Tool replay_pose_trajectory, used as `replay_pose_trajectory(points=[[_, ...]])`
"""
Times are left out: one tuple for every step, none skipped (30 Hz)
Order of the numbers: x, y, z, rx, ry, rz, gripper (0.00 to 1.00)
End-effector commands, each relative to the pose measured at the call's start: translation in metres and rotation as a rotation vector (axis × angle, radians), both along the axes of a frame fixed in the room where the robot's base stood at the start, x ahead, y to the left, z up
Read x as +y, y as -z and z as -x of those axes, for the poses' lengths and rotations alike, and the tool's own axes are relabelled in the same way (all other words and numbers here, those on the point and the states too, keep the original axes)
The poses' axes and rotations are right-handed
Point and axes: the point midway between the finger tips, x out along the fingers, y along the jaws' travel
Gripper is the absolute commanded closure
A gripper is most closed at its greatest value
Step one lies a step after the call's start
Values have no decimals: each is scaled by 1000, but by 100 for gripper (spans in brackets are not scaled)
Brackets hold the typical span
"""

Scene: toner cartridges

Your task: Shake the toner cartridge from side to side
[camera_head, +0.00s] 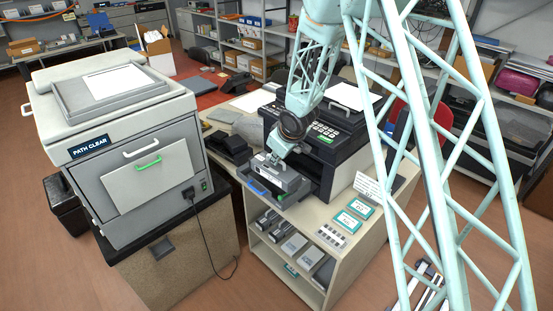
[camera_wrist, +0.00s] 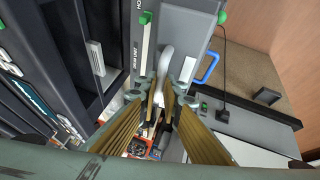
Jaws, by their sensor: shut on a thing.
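The toner cartridge (camera_head: 287,181) is a grey block with a pale handle on top, a green knob and a blue pull. In the head view it is in front of the printer's dark open front (camera_head: 312,172). My gripper (camera_head: 273,160) comes down on it from above. In the wrist view my gripper (camera_wrist: 164,100) has its brass-coloured fingers closed around the pale handle (camera_wrist: 166,62) of the cartridge (camera_wrist: 184,32). The cartridge's underside is hidden, so I cannot tell whether it touches the surface below.
A large grey copier (camera_head: 130,150) marked "PATH CLEAR" stands to the left, its cable hanging down. The shelf unit (camera_head: 290,285) under the printer holds several boxes. Cards (camera_head: 348,221) lie on the top at the right. Open floor lies in front.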

Motion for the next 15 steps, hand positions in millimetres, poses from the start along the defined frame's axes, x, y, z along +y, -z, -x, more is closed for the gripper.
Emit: replay_pose_trajectory(points=[[2, -2, -2, -2, -1, 0, 100], [4, -2, -4, -2, -1, -1, 100], [6, -3, -6, -2, -1, -1, 100], [8, -3, -7, -2, -1, -1, 100], [10, -3, -9, -2, -1, -1, 100], [13, -3, -12, -2, -1, -1, 100], [16, -3, -14, -2, -1, -1, 100], [18, -3, -16, -2, -1, -1, 100], [21, -3, -19, -2, -1, -1, 100], [23, -3, -21, -1, -1, -1, 100], [25, -4, -23, -2, 0, -1, 100], [28, -4, -26, -2, 0, -1, 100], [30, -3, -28, -2, -1, 0, 100], [32, -3, -29, -1, -1, 0, 100], [35, -3, -31, -1, -1, 0, 100]])
